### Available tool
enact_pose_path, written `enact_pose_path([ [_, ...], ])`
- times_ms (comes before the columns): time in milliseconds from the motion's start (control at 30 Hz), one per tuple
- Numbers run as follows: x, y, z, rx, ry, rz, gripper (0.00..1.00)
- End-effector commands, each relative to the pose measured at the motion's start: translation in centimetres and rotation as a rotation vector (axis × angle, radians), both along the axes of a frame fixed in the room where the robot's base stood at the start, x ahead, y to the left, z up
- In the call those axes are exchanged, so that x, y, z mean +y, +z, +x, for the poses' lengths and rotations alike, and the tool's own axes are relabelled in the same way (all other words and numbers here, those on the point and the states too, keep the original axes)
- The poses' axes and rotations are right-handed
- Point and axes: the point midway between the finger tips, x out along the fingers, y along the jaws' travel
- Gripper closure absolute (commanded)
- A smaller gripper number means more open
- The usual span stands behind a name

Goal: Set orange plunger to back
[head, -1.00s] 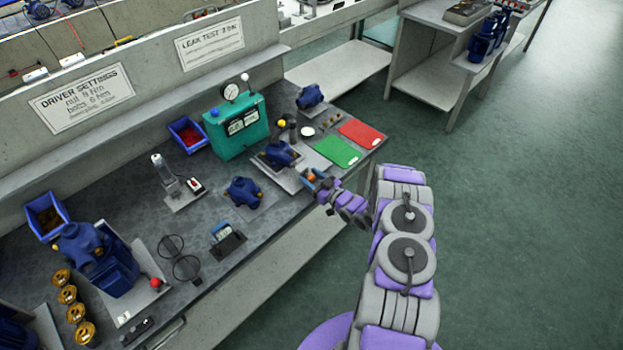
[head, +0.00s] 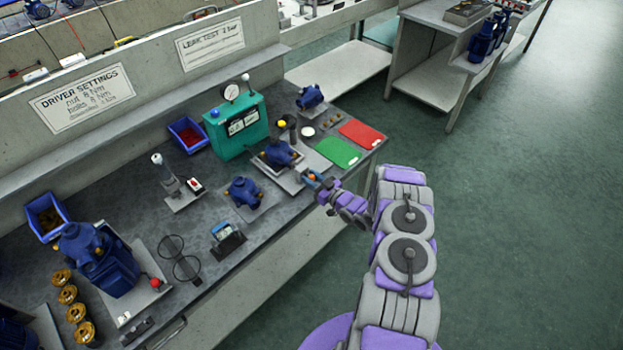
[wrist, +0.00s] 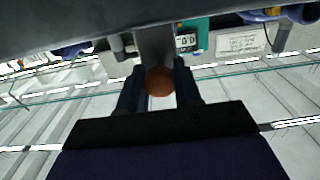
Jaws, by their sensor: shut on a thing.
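The orange plunger (wrist: 159,82) shows in the wrist view as a round orange-brown end between the two dark fingers of my gripper (wrist: 159,90). The fingers are shut on it. A grey post or bracket rises behind it in that view. In the head view my gripper (head: 314,181) is at the front edge of the bench, beside the plate that carries a blue pump body (head: 280,153). Only a small orange spot of the plunger (head: 312,177) shows there. How far the plunger is in or out cannot be told.
The teal leak tester (head: 238,122) stands behind the blue pump. Green (head: 338,152) and red (head: 361,134) mats lie to the right of my gripper. Another blue pump body (head: 243,192) sits to the left. The floor in front of the bench is clear.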

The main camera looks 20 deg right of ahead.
Motion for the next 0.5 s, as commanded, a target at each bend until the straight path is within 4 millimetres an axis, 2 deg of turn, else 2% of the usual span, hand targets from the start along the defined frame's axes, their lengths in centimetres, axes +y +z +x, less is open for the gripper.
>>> enact_pose_path([
  [200,-1.2,0.1,-2.4,0.001,-0.006,0.001,1.0],
  [467,-1.2,0.0,-2.7,0.0,-0.005,0.0,1.0],
  [500,-1.2,0.0,-2.7,0.0,-0.006,0.001,0.63],
])
